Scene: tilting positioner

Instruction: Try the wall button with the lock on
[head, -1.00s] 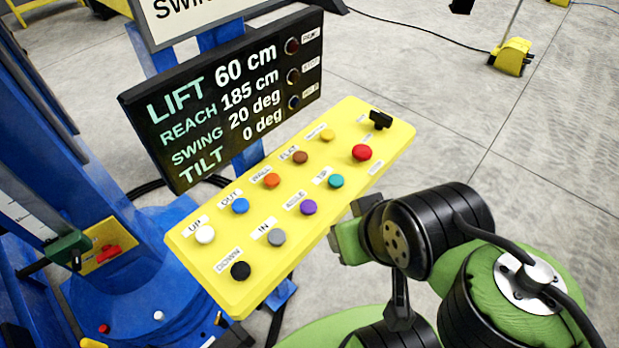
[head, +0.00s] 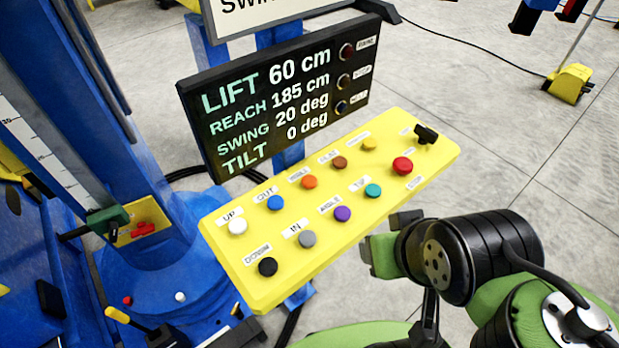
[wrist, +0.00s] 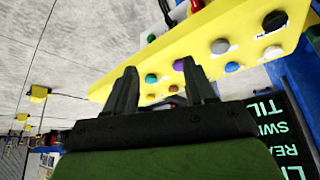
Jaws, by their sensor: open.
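A yellow control panel (head: 222,262) fills the middle of the head view. The orange button (head: 309,181) in its far row has a label that appears to read WALL. The purple button (head: 342,214) is labelled AISLE. My gripper (head: 386,240) is open and empty, beside the panel's near right edge and apart from the buttons. The wrist view shows both dark fingers of it (wrist: 162,82), with panel buttons beyond.
The display (head: 270,100) reads lift 60 cm, reach 185 cm, swing 20 deg, tilt 0 deg. Its lamps look dark. A black switch (head: 426,134) and red button (head: 402,166) are at the panel's right end. Clear floor (head: 510,150) lies right.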

